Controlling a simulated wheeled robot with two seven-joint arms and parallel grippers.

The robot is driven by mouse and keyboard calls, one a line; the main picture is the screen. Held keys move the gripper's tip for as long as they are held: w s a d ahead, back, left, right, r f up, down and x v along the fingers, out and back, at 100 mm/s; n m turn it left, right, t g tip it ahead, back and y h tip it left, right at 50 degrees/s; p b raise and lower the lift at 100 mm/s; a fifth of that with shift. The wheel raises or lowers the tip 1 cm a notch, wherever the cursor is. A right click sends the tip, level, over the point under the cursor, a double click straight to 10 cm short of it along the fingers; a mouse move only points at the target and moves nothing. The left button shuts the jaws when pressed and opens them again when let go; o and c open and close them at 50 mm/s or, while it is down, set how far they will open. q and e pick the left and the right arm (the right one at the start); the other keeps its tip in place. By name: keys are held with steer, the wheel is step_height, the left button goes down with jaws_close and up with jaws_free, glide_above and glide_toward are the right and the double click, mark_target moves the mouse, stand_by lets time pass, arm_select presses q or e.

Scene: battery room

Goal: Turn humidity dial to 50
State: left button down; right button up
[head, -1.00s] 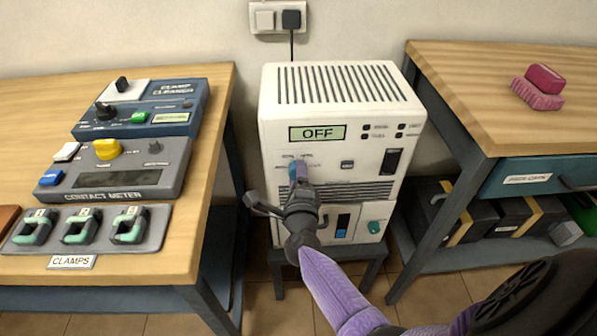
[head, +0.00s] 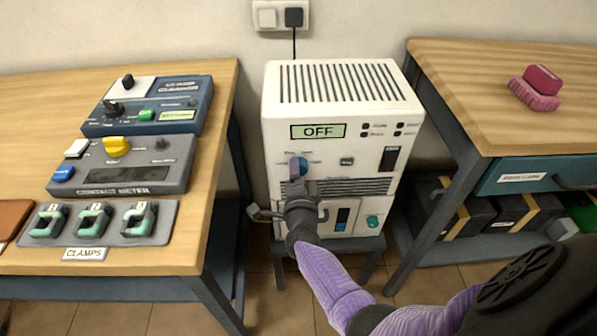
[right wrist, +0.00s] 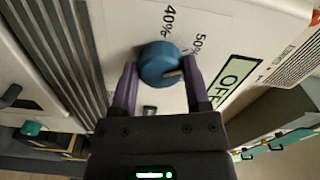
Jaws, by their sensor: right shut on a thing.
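The white dehumidifier cabinet (head: 285,110) stands between two benches, its display (head: 318,131) reading OFF. The blue humidity dial (right wrist: 158,65) shows in the right wrist view, with 40% and 50% marks printed beside it and a pale pointer line on its face. Which mark the pointer meets I cannot tell. My left gripper is not in view.
The left bench holds a contact meter (head: 125,187), a clamp cleaner (head: 150,128) and a clamps tray (head: 110,240). A right bench (head: 470,80) with a pink brush (head: 537,90) stands close to the cabinet. A black switch (head: 389,159) and teal knob (head: 374,221) are on the cabinet front.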

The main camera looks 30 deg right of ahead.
stand_by(0.4)
steer(key=o, duration=1.3)
steer(key=p+v, duration=0.3)
steer(key=v, duration=0.7)
